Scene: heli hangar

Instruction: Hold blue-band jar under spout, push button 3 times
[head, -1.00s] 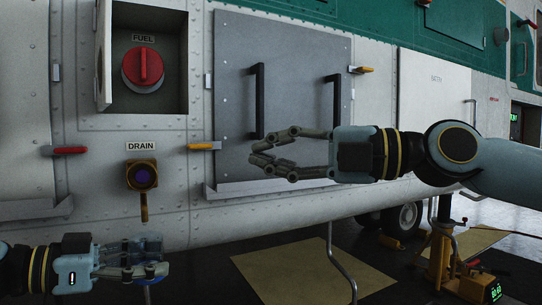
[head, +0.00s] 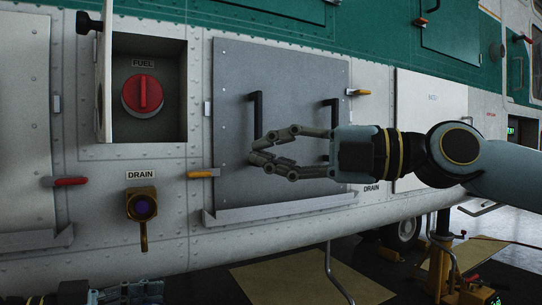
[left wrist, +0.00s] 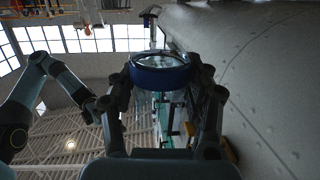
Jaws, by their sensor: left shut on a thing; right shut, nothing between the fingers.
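The drain fitting (head: 141,204) is a brass block with a round, dark purple button face, under a DRAIN label. Its thin brass spout (head: 144,238) points down. My left gripper (head: 150,291) is at the bottom edge of the head view, below the spout and partly cut off. In the left wrist view the clear jar with a blue band (left wrist: 160,72) sits between its fingers, which are shut on it. In the head view the jar is hard to make out. My right gripper (head: 254,152) is shut and empty, in front of the grey door, right of the drain fitting.
An open bay holds a red FUEL knob (head: 143,93) above the drain. A yellow-handled latch (head: 202,173) and a red-handled latch (head: 65,181) flank the fitting. The grey door (head: 300,90) has two black handles. A yellow stand (head: 440,265) is at lower right.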

